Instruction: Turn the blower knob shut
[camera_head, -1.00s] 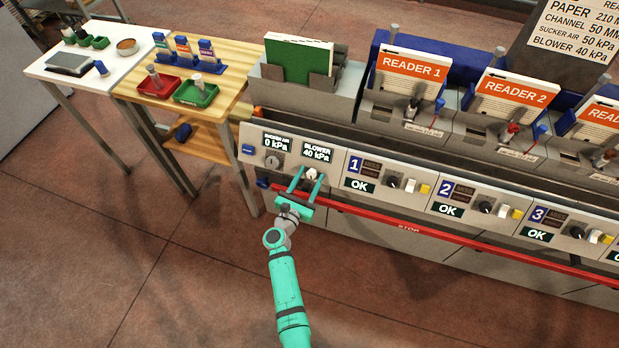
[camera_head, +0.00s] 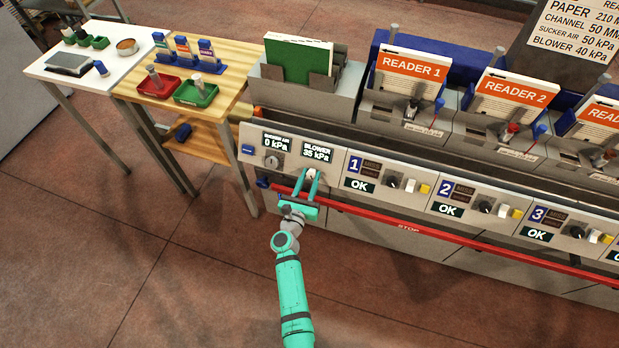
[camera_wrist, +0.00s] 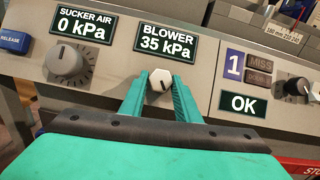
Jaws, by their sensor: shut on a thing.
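The blower knob (camera_wrist: 160,80) is a small pale knob with a dark pointer mark, below the blower display (camera_wrist: 166,41), which reads 35 kPa. My gripper (camera_wrist: 160,92) has one teal finger on each side of the knob and is shut on it. In the head view the gripper (camera_head: 309,180) reaches up to the panel (camera_head: 335,166) from below, and its fingers partly cover the knob.
The sucker air knob (camera_wrist: 68,62) is left of my fingers, under a display (camera_wrist: 82,25) reading 0 kPa. A blue release button (camera_wrist: 14,39) is farther left. Station 1 controls (camera_wrist: 296,88) are to the right. A red stop bar (camera_head: 420,232) runs along the panel's lower front.

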